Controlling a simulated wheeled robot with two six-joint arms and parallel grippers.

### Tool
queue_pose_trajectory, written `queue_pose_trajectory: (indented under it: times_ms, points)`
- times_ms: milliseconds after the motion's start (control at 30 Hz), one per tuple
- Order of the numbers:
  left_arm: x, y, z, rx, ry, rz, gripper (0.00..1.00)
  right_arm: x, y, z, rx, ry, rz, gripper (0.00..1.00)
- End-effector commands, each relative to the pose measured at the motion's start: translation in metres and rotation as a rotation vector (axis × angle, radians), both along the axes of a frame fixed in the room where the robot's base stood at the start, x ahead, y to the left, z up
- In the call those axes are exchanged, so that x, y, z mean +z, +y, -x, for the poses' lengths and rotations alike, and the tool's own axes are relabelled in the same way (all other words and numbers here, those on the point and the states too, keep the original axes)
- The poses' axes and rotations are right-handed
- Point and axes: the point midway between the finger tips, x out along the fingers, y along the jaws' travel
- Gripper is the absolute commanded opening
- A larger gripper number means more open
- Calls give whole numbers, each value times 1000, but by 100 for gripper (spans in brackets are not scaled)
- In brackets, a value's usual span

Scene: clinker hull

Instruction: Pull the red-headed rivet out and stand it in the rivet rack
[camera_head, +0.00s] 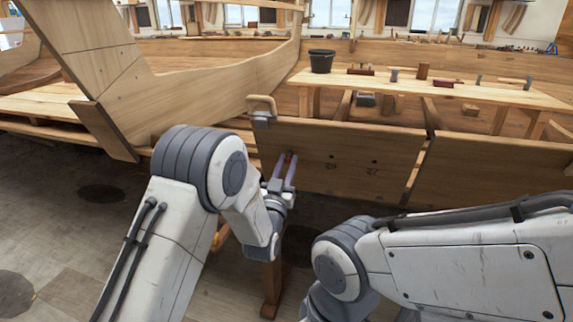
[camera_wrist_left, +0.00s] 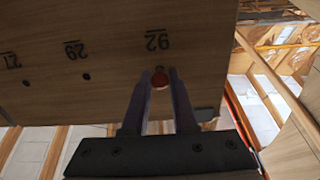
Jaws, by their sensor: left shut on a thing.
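The red-headed rivet (camera_head: 289,157) is at the left part of an upright wooden plank (camera_head: 390,145). My left gripper (camera_head: 287,168) is shut on it, with the fingertips at the plank face. In the left wrist view the red head (camera_wrist_left: 160,80) shows between the two fingertips of my left gripper (camera_wrist_left: 160,76), below a printed number. The rivet's shank is hidden, and I cannot tell how far it sits in the plank. My right arm comes in from the right; its gripper is out of view. I cannot make out the rivet rack for certain.
Two small dark holes with numbers (camera_head: 374,162) lie along the plank to the right. A clamp (camera_head: 262,110) grips its upper left corner. A wooden hull (camera_head: 190,92) rises at left.

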Motion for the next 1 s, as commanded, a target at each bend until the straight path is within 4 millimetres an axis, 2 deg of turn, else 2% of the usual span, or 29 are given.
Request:
queue_pose_trajectory:
  times_ms: [1000]
  points:
    - [-15,10,37,0,1,1,0,-22,0,0,0,0,0,50]
